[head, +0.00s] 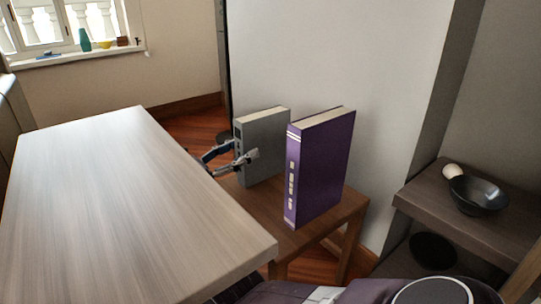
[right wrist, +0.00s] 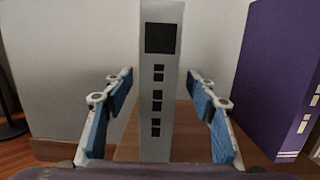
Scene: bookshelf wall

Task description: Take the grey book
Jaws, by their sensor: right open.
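The grey book (head: 262,143) stands upright on a small wooden table, left of a purple book. In the right wrist view its spine (right wrist: 160,100), with dark square marks, faces me between the fingers. My right gripper (head: 232,158) is open at the spine side of the grey book, with one finger on each side. In the right wrist view the blue-padded fingers (right wrist: 160,103) show gaps to the book on both sides. My left gripper is not in view.
The purple book (head: 318,170) stands upright close on the right. The small wooden table (head: 312,232) is against a white wall. A large light table (head: 110,200) fills the left. A shelf (head: 425,192) with a dark bowl (head: 478,194) is at the right.

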